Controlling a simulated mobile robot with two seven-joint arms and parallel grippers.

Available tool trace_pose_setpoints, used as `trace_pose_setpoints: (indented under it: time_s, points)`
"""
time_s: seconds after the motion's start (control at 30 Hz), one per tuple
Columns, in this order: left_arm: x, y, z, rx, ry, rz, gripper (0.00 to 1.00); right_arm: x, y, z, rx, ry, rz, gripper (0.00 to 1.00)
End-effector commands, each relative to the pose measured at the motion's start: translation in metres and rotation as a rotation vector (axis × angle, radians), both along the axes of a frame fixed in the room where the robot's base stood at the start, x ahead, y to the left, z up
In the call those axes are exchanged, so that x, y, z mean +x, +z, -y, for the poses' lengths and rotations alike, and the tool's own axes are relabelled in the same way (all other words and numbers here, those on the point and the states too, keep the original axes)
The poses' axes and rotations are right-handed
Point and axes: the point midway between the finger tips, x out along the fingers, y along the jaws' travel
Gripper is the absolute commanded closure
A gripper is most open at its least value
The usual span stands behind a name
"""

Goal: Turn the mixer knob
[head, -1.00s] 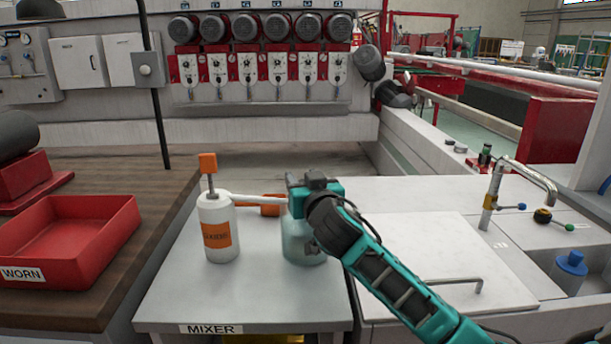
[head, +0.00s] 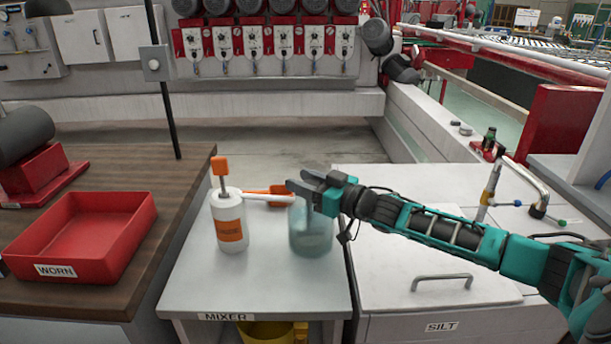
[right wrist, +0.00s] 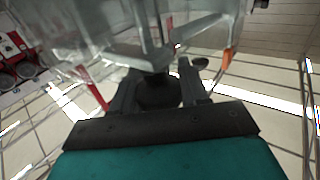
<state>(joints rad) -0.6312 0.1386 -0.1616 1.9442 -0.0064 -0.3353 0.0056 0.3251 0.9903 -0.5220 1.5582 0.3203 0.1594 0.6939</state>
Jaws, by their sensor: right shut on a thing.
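The mixer jar (head: 311,237), a cloudy see-through vessel, stands on the grey bench (head: 190,285) labelled MIXER. My right gripper (head: 303,185) is at the jar's top, its arm coming in from the right. In the right wrist view the fingers (right wrist: 155,92) are shut on a dark round part (right wrist: 158,88), which looks like the mixer knob. In the head view the gripper hides the knob, so its turn angle cannot be told. My left gripper is not in view.
A white bottle (head: 229,225) with an orange label and orange top stands left of the jar. An orange piece (head: 268,196) lies behind it. A red WORN tray (head: 85,235) is on the wooden top at left. A bent tap (head: 488,190) stands at right.

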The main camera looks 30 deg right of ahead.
Motion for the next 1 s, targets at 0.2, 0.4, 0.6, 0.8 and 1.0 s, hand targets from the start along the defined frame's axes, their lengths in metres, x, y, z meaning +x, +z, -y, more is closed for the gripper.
trace_pose_setpoints:
  time_s: [0.2,0.4,0.6,0.8,1.0]
  points:
    - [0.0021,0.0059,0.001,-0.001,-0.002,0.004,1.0,0.0016,0.0075,0.0014,0.001,0.03,0.013,0.86]
    - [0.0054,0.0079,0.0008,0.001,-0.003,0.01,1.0,0.0017,0.0075,0.001,0.002,0.038,0.014,0.86]
    - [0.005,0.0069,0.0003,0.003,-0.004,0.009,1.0,0.0019,0.0079,0.001,0.003,0.038,0.015,0.86]
    - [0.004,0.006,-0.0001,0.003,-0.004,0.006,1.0,0.0018,0.0079,0.0005,0.004,0.038,0.016,0.44]
    - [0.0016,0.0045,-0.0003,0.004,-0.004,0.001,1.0,0.001,0.0048,-0.0003,0.003,0.039,0.01,0.33]
